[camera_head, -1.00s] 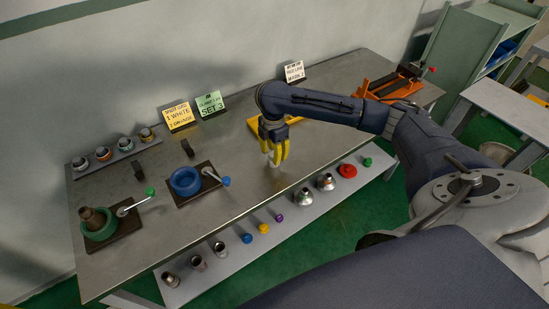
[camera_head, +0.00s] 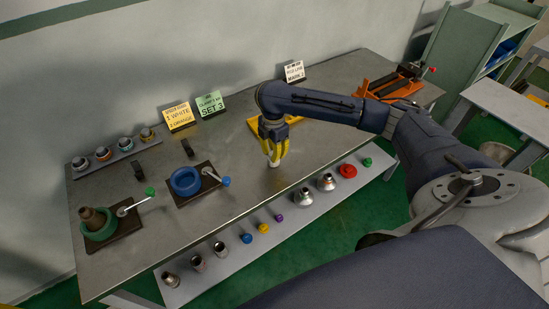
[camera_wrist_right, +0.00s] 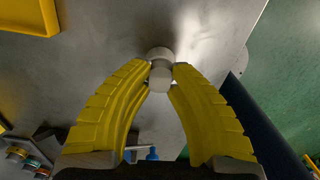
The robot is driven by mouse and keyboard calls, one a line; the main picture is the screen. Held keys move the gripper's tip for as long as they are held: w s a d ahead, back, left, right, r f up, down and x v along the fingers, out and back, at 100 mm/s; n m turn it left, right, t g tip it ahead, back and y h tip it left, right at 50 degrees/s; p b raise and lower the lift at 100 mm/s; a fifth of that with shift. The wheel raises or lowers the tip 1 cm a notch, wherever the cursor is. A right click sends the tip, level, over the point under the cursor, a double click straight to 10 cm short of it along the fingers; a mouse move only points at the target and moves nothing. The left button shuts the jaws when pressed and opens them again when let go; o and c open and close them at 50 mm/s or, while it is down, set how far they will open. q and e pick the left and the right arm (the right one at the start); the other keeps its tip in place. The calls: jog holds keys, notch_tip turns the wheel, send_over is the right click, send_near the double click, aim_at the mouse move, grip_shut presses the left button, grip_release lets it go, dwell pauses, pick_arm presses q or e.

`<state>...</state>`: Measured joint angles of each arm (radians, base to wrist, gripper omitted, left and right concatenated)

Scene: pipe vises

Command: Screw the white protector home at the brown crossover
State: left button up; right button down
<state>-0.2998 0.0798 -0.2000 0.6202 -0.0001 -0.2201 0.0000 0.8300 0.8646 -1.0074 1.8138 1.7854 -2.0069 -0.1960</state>
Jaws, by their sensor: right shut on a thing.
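My right gripper (camera_head: 273,160) has yellow fingers pointing down over the middle of the steel table. It is shut on the white protector (camera_wrist_right: 160,77), a small round piece pinched between the fingertips in the right wrist view. In the head view only a little of the protector shows below the fingers. The brown crossover (camera_head: 92,218) stands in the green ring vise (camera_head: 100,233) at the table's left end, well away from the gripper. My left gripper is out of view.
A blue ring vise (camera_head: 185,181) with a handle stands between. A front shelf (camera_head: 295,212) carries several caps and metal fittings. A rear rack (camera_head: 118,152) holds several small rings. Label cards (camera_head: 211,104) and a yellow tray (camera_wrist_right: 25,15) stand behind. An orange vise (camera_head: 388,84) is at the right.

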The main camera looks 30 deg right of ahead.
jog(key=shift+r, duration=2.35)
